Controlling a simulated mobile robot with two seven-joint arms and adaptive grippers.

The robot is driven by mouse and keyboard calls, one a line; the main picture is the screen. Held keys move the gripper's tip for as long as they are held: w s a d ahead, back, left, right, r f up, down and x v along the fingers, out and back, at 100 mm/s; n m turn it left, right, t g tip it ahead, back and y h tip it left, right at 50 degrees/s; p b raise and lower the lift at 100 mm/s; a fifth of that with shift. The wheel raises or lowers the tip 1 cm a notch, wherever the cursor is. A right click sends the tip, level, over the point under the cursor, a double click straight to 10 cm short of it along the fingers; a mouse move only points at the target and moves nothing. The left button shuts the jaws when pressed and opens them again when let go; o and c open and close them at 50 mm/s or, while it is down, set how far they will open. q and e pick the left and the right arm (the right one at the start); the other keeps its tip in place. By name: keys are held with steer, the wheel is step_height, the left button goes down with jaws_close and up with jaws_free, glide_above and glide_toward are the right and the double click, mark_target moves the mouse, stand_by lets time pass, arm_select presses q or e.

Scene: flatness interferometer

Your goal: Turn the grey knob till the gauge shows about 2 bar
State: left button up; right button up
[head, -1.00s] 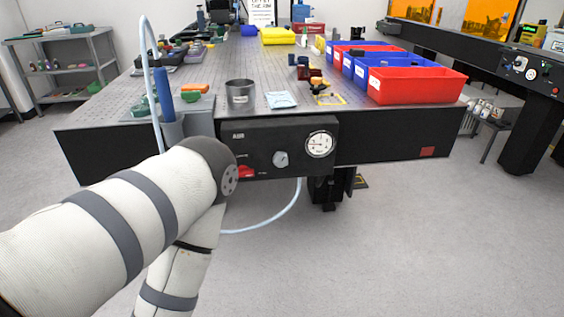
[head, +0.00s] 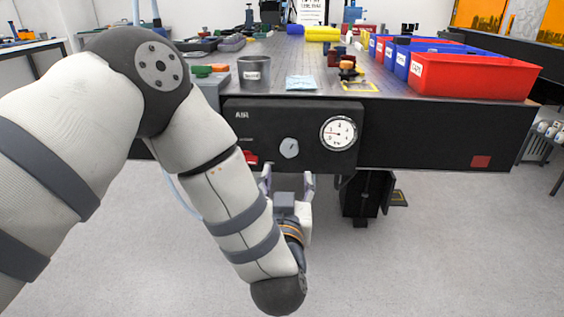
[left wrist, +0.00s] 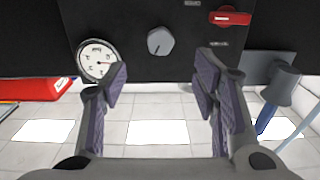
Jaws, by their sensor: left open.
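The grey knob (head: 289,148) sits on the front of a black air panel (head: 235,130) below the bench top. The round white gauge (head: 339,133) is up and right of it; its scale is too small to read surely. My left gripper (head: 287,182) is open and empty, just below the panel, with its fingers pointing up toward the knob. In the left wrist view the knob (left wrist: 160,41) lies ahead, between and beyond the open fingers (left wrist: 162,80), not touched. The gauge (left wrist: 97,58) is at left there, partly hidden by a finger. My right gripper is not in view.
A red valve handle (head: 251,159) is left of the knob, partly behind my arm; it also shows in the left wrist view (left wrist: 230,17). A metal cup (head: 254,72) and red bin (head: 475,76) stand on the bench. Floor below is mostly clear.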

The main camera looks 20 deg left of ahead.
mark_target(289, 151)
arm_select(q)
steer(key=b+x, duration=0.1)
steer(key=x, duration=1)
steer(key=shift+w+a, duration=0.15)
steer(key=shift+w, duration=0.05)
steer(key=c, duration=1.2)
